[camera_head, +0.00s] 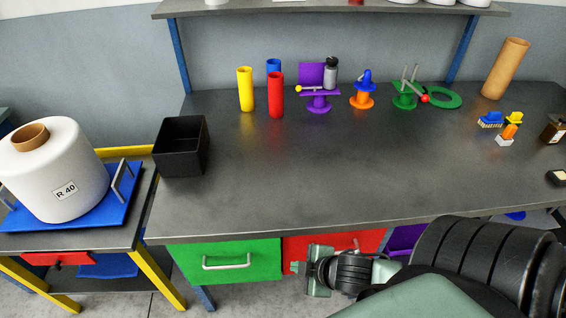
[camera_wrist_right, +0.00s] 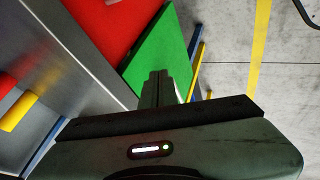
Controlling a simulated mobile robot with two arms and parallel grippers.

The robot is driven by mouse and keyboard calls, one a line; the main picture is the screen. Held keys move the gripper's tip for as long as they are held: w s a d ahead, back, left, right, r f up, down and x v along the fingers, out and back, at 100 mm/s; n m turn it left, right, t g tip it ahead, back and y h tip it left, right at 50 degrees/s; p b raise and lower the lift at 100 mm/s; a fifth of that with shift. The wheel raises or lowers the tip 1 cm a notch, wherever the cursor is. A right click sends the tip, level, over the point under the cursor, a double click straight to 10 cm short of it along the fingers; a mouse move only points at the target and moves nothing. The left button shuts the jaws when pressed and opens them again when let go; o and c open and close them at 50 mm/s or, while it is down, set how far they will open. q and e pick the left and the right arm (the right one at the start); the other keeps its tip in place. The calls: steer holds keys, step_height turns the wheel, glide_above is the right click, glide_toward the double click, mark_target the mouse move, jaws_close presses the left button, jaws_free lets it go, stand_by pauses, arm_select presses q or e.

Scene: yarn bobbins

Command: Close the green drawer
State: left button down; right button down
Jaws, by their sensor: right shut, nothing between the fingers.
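The green drawer (camera_head: 260,257) is below the front edge of the workbench, left of a red drawer. Its front has a pale bar handle (camera_head: 226,265). How far it stands out from the bench is hard to tell. My right gripper (camera_head: 306,269) is in front of the red drawer, just right of the green drawer's right edge. It is shut and empty. In the right wrist view the shut fingers (camera_wrist_right: 158,88) overlap the green front (camera_wrist_right: 155,55); contact cannot be told. My left gripper is not in view.
The red drawer (camera_head: 325,243) is partly behind my right gripper. The workbench (camera_head: 300,170) bears a black bin (camera_head: 181,150), coloured tubes and small assemblies. At left, a side table with yellow legs holds a large white bobbin (camera_head: 65,170). Floor shows below the green drawer.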

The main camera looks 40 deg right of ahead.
glide_toward(273, 251)
step_height(273, 251, down, 4)
steer(key=a, duration=0.2)
steer(key=w+d, duration=0.1)
steer(key=w, duration=0.1)
steer(key=shift+w+d+r, duration=0.15)
steer(key=shift+w+d, duration=0.15)
steer(key=shift+d, duration=0.1)
